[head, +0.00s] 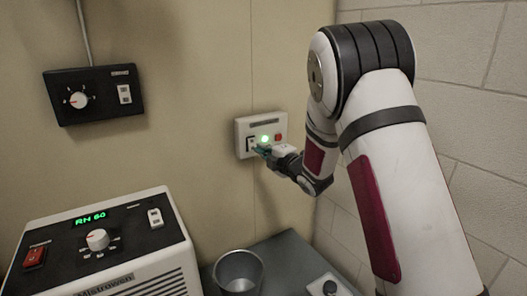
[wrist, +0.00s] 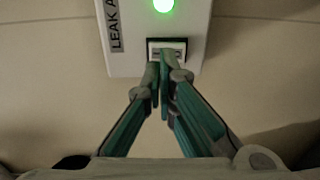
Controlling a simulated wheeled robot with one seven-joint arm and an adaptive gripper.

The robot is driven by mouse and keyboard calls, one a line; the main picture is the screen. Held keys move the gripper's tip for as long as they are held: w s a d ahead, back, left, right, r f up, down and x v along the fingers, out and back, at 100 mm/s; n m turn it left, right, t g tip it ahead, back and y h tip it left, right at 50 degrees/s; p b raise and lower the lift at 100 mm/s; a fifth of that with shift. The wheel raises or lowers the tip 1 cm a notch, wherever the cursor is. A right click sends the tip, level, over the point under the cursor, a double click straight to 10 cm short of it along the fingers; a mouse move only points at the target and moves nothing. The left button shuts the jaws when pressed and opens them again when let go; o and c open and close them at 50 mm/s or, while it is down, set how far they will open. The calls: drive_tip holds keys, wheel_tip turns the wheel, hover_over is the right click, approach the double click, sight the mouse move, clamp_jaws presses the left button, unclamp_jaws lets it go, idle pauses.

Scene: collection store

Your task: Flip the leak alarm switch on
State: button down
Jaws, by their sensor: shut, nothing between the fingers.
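In the wrist view, the box (wrist: 122,62) carries a label partly reading "LEAK A", and the green lamp (wrist: 163,5) glows. Its rocker switch (wrist: 166,46) is white in a black frame, partly covered by my fingertips. My gripper (wrist: 160,68) is shut and empty, with its teal fingertips at the switch's near edge. It also shows in the head view (head: 262,150) at the box. I cannot tell whether the fingertips touch the switch.
A black control box (head: 94,94) with a dial and a switch hangs on the wall at left. A white dehumidifier-like unit (head: 98,240) reading "RN 60" stands below it. A metal bucket (head: 239,271) stands on a dark surface beneath the alarm. A block wall (head: 455,120) bounds the right.

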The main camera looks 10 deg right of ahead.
drive_tip(key=v, duration=0.9)
drive_tip(key=shift+r, duration=0.2)
drive_tip(key=shift+s, duration=0.15)
drive_tip(key=s+d+r+m+g+h+p, duration=0.4)
drive_tip(key=s+r+m+h+p, duration=0.15)
drive_tip(key=s+r+m, duration=0.65)
drive_tip(key=s+a+m+g+p, duration=0.1)
drive_tip(key=s+a+m+g, duration=0.1)
drive_tip(key=s, duration=0.9)
drive_tip(key=s+a+r+m+g+p, duration=0.1)
drive_tip(key=s+a+m+g+p, duration=0.1)
drive_tip(key=s, duration=0.9)
drive_tip(key=s+a+r+m+g+p, duration=0.1)
drive_tip(key=s+m+g, duration=0.3)
drive_tip(key=s, duration=0.8)
drive_tip(key=shift+a+m+p, duration=0.4)
drive_tip(key=shift+m+p, duration=0.15)
drive_tip(key=shift+m, duration=0.25)
drive_tip(key=shift+r, duration=0.2)
